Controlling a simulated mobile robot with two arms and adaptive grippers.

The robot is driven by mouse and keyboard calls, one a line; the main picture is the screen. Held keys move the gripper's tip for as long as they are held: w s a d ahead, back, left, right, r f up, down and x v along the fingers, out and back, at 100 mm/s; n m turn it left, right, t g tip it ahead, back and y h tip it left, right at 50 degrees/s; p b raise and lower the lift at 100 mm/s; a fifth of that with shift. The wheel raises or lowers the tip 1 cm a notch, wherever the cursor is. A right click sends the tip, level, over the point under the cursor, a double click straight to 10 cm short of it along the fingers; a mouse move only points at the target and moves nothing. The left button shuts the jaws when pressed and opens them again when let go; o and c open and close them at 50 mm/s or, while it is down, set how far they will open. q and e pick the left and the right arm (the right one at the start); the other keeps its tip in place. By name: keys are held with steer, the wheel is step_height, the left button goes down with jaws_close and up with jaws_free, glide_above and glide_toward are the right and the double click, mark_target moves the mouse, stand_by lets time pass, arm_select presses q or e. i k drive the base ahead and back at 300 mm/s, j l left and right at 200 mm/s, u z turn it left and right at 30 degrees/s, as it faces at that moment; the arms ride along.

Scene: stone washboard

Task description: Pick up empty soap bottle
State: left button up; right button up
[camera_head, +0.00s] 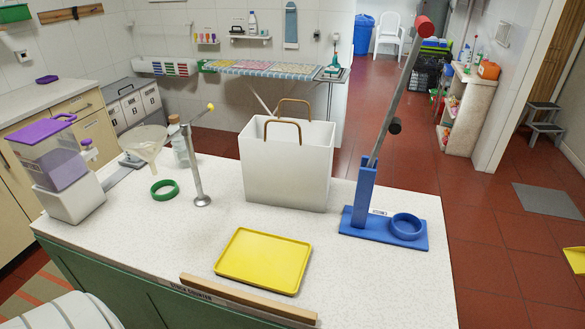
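A clear bottle (181,152) with a tan top stands upright on the stone counter (330,245), toward its back left. It looks empty, but it is small and I cannot be sure. A metal post (196,175) with a yellow knob stands just in front of it and to its right, hiding part of it. A clear funnel (146,143) is to its left. Neither of my grippers shows in the head view.
A purple-lidded dispenser (58,165), green ring (165,190), white bag (287,170) with tan handles, blue lever press (375,226) and yellow tray (264,259) stand on the counter. A wooden bar (245,301) runs along its front edge. Red-tiled floor (490,250) is open at right.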

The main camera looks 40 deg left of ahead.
mark_target(183, 157)
steer(key=u, duration=1.85)
steer(key=i+j+z, duration=0.1)
steer(key=j, duration=0.25)
steer(key=i+j, duration=0.25)
steer(key=i+j+z, duration=0.15)
steer(key=j, duration=0.3)
